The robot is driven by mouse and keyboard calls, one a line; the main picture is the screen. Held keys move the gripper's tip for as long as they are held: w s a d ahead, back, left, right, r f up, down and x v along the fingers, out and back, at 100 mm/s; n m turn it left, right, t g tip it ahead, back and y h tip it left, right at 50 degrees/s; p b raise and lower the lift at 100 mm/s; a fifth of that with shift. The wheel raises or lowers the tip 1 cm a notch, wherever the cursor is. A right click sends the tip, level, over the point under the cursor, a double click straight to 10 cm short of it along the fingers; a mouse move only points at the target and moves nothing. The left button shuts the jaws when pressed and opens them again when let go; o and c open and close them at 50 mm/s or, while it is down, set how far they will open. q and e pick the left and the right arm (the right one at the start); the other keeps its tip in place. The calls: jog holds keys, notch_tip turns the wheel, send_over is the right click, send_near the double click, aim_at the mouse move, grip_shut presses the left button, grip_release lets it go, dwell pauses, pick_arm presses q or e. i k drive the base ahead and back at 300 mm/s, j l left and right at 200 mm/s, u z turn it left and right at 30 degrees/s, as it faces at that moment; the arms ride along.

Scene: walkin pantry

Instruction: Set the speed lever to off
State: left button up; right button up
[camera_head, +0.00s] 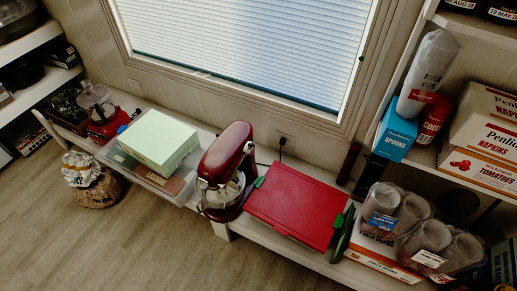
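A dark red stand mixer (228,150) stands on the low white bench below the window, near the middle of the head view. Its head is at the top and its steel bowl (218,193) is below, at the front. The speed lever is too small to make out, so I cannot tell its setting. Neither of my grippers is in view.
A pale green box (158,143) is left of the mixer, and a red lidded bin (296,205) is close on its right. A red food processor (103,118) stands farther left. Shelves with packages rise at the right. The wooden floor (150,245) in front is clear.

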aim_at(250, 150)
jog(key=k+l, duration=0.1)
jog(key=k, duration=0.35)
jog(key=k+l, duration=0.15)
jog(key=k, duration=0.25)
